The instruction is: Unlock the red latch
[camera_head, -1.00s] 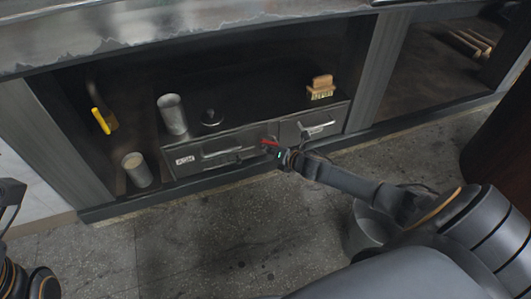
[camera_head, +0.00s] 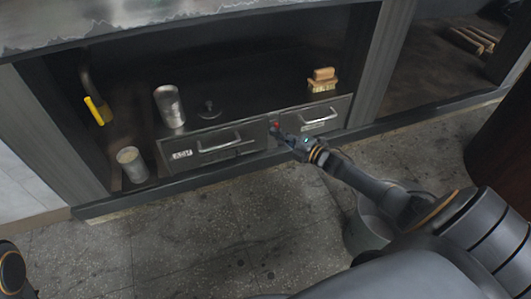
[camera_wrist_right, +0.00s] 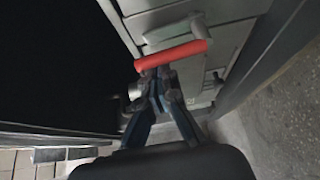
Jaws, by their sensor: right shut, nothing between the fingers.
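The red latch (camera_head: 275,125) is on the front of the metal drawer unit, between the two drawer handles. Only a small red part shows in the head view. In the right wrist view it is a red bar (camera_wrist_right: 170,55) lying across the picture just beyond my fingertips. My right gripper (camera_head: 280,133) is at the latch, and its fingers (camera_wrist_right: 158,78) are shut with nothing between them. The tips are right by the bar; I cannot tell whether they touch it. My left gripper is out of view; only part of my left arm shows at lower left.
The left drawer has a handle (camera_head: 220,143) and a label (camera_head: 181,155); the right drawer has a handle (camera_head: 318,121). A metal cup (camera_head: 169,106), a dark knobbed lid (camera_head: 210,110) and a brush (camera_head: 323,80) are on the unit. A candle-like cylinder (camera_head: 132,164) stands left.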

